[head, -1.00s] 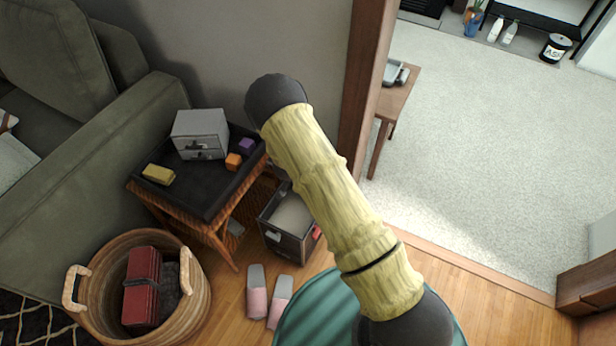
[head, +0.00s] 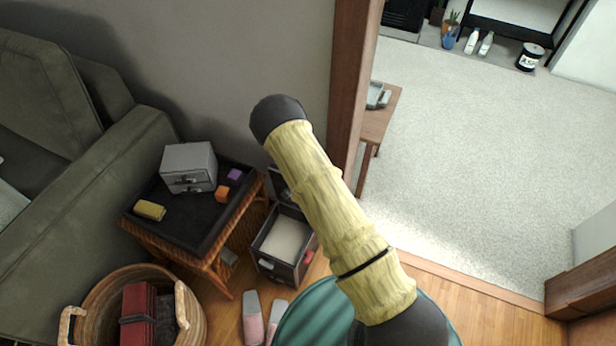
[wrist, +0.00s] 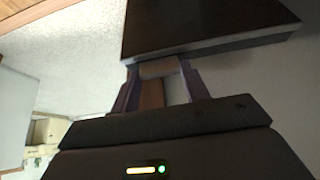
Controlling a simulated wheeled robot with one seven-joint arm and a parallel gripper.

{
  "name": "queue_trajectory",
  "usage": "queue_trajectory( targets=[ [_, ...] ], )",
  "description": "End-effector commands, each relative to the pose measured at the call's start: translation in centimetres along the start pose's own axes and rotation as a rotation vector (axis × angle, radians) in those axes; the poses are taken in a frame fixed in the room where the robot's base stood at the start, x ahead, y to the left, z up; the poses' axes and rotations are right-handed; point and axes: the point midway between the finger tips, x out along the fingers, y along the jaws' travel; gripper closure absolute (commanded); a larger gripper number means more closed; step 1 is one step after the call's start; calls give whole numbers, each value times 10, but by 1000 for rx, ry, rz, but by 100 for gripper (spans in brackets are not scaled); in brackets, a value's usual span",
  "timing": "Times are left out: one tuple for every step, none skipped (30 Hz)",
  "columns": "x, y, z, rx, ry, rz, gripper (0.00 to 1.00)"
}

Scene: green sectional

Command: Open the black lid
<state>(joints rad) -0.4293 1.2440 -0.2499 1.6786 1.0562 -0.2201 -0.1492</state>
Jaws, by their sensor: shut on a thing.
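A dark box (head: 264,262) stands on the wood floor right of the wicker side table, its top open and its pale inside showing. The black lid (head: 279,184) appears raised at the back of the box, partly hidden by my arm. In the wrist view a dark flat panel, which looks like the lid (wrist: 210,28), spans the top, just beyond my fingers. My gripper (wrist: 160,72) is shut on the lid at its near edge. In the head view my arm hides the gripper.
The wicker side table (head: 180,226) holds a grey drawer box (head: 188,167) and small coloured blocks. A basket (head: 192,306), slippers (head: 252,318) and a teal round object (head: 310,312) are nearby. A wooden door frame (head: 348,100) rises close behind my arm.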

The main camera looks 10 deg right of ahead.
Motion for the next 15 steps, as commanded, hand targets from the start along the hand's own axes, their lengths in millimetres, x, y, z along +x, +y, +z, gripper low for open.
queue_trajectory(
  targets=[
    [0, 1, -3, 2, 8, 1, 96],
    [0, 1, -3, 2, 8, 1, 96],
    [0, 1, -3, 2, 8, 1, 96],
    [0, 1, -3, 2, 8, 1, 96],
    [0, 1, -3, 2, 8, 1, 96],
    [0, 1, -3, 2, 8, 1, 96],
    [0, 1, -3, 2, 8, 1, 49],
    [0, 0, -3, 2, 8, 1, 43],
    [0, 0, -3, 2, 7, 1, 35],
    [0, 0, -3, 2, 6, 1, 33],
    [0, 0, -2, 1, 6, 0, 33],
    [0, 0, -2, 1, 5, 0, 33],
    [0, 0, -2, 1, 5, 0, 33],
    [0, 0, -2, 1, 4, 0, 33],
    [0, 0, -1, 1, 4, 0, 33]
  ],
)
